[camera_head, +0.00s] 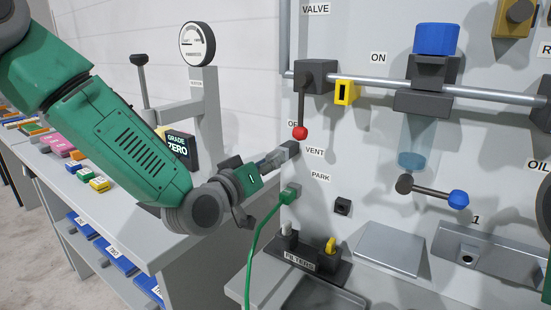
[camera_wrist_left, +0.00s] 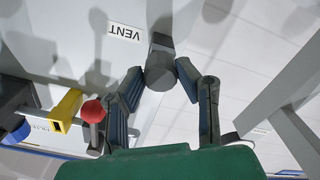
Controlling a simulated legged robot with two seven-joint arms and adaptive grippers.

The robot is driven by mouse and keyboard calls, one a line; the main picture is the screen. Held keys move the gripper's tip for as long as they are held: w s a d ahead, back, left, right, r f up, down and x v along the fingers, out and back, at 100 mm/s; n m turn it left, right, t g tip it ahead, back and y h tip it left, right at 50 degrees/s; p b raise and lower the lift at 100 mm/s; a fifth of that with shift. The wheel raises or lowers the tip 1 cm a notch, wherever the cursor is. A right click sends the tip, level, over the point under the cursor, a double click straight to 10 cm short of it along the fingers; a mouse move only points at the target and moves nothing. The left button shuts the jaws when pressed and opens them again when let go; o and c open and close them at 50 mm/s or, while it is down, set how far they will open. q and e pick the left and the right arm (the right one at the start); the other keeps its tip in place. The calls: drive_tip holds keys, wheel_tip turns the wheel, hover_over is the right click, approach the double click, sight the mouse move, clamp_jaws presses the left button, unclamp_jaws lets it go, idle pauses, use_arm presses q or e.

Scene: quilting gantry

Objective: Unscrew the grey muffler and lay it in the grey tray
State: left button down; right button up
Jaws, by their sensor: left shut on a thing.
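The grey muffler (camera_wrist_left: 160,76) is a short dark grey cylinder at the panel's left edge, beside the VENT label. In the head view my left gripper (camera_head: 284,153) reaches it from the left and largely hides it. In the left wrist view the left gripper (camera_wrist_left: 160,70) has its two fingertips closed on the muffler's sides. The muffler is still at its port on the panel. A shallow grey tray (camera_head: 324,294) shows at the bottom of the head view, partly cut off. My right gripper is not in view.
A red-knobbed lever (camera_head: 300,132) hangs just above the muffler, near a yellow block (camera_head: 344,92). A green hose (camera_head: 252,250) runs from a plug at PARK, below. A dark filter holder (camera_head: 312,262) stands behind the tray. A gauge (camera_head: 196,44) rises at the left.

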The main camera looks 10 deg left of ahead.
use_arm(q)
drive_tip(key=shift+s+f, duration=0.1)
drive_tip(key=shift+f, duration=0.2)
drive_tip(key=c, duration=1.5)
unclamp_jaws()
drive_tip(key=o, duration=0.4)
drive_tip(key=shift+r, duration=0.1)
drive_tip(key=m+b, duration=0.1)
drive_tip(key=m, duration=0.9)
drive_tip(key=m+b, duration=0.1)
drive_tip(key=m, duration=0.3)
drive_tip(key=shift+w+a+r+m+b, duration=0.2)
drive_tip(key=shift+r+m+b, duration=0.05)
drive_tip(key=shift+m+b, duration=0.15)
